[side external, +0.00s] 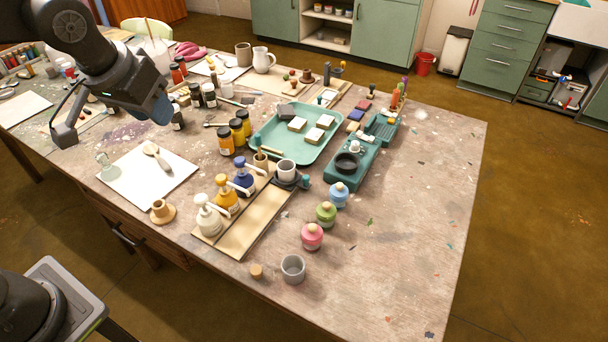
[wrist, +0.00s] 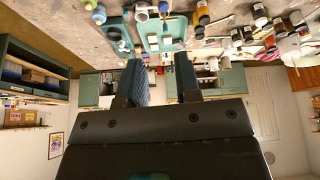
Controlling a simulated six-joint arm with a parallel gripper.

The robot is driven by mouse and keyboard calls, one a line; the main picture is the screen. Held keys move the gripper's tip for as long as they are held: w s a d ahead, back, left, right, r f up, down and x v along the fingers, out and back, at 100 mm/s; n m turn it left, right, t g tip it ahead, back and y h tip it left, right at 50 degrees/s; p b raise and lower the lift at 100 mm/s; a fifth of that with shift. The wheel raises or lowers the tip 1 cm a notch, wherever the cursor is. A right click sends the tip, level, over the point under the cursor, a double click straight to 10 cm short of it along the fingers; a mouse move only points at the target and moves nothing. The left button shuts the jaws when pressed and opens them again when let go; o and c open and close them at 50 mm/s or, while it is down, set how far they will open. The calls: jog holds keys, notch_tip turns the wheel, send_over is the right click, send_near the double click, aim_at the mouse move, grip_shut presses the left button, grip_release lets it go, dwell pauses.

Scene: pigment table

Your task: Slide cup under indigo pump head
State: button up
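Three pump bottles stand in a row in the side external view: a white one (side external: 208,217), an orange one (side external: 227,197) and an indigo one (side external: 243,177). A pale wooden board (side external: 245,222) lies along their right side. One grey cup (side external: 286,170) stands near the board's far end, to the right of the indigo bottle. Another grey cup (side external: 292,268) stands on the table near the front edge. My gripper (side external: 160,110) is raised over the table's left part, away from both cups. In the wrist view its two fingers (wrist: 160,72) are apart with nothing between them.
Pink (side external: 312,237), green (side external: 326,214) and light blue (side external: 339,194) jars stand right of the board. A teal tray (side external: 325,151) and paint jars (side external: 226,138) stand behind. A small cork (side external: 256,271) lies near the front cup. The table's right side is mostly clear.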

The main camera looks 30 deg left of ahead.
jog(key=w+d+f+n, duration=0.1)
jog(key=w+d+f, duration=0.2)
jog(key=w, duration=0.4)
jog(key=w+d+f, duration=0.3)
jog(key=w, duration=0.3)
jog(key=n+g+y, duration=0.1)
jog(key=n, duration=0.1)
send_near(306, 177)
jog(key=x, duration=0.8)
jog(key=shift+w+a+f, duration=0.1)
jog(key=shift+f, duration=0.3)
jog(key=shift+c, duration=0.3)
grip_shut()
